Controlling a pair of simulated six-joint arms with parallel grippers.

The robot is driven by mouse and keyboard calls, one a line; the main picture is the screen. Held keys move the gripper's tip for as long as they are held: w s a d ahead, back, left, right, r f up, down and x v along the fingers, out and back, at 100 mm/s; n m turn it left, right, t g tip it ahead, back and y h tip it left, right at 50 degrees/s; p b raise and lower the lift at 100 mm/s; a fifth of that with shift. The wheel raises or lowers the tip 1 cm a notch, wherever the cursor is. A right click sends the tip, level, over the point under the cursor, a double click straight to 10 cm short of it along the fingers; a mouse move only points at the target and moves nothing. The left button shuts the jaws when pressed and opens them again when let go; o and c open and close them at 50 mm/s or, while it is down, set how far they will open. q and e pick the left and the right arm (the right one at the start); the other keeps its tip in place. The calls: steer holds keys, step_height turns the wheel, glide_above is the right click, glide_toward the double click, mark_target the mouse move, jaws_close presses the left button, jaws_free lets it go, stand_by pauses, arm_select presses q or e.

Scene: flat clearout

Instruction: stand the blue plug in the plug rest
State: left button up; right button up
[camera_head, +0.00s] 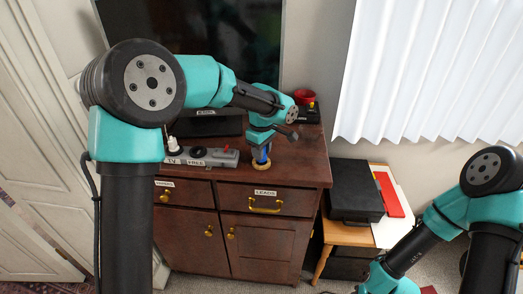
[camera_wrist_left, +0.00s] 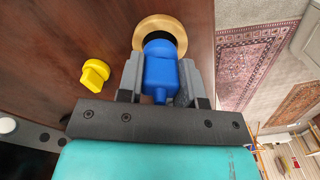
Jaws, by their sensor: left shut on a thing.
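The blue plug (camera_wrist_left: 161,72) is between the fingers of my left gripper (camera_wrist_left: 161,78), which is shut on it. In the head view the blue plug (camera_head: 262,155) shows as a small patch below my left gripper (camera_head: 261,150). A round wooden ring, apparently the plug rest (camera_wrist_left: 160,22), lies just beyond the plug with a dark opening. In the head view this plug rest (camera_head: 261,165) is directly under the plug on the cabinet top. The plug's far end overlaps the opening; I cannot tell whether it is inside or just above. My right gripper is out of view.
A yellow plug-like piece (camera_wrist_left: 95,73) lies on the wood beside my left gripper. A grey power strip (camera_head: 208,157) with labels is left of the rest on the cabinet (camera_head: 300,160). The cabinet's front edge is close.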

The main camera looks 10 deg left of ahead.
arm_select(q)
steer(key=shift+f, duration=1.05)
stand_by(0.4)
steer(key=o, duration=1.1)
steer(key=shift+r, duration=0.1)
step_height(320, 180, up, 17)
steer(key=shift+r, duration=0.15)
stand_by(0.6)
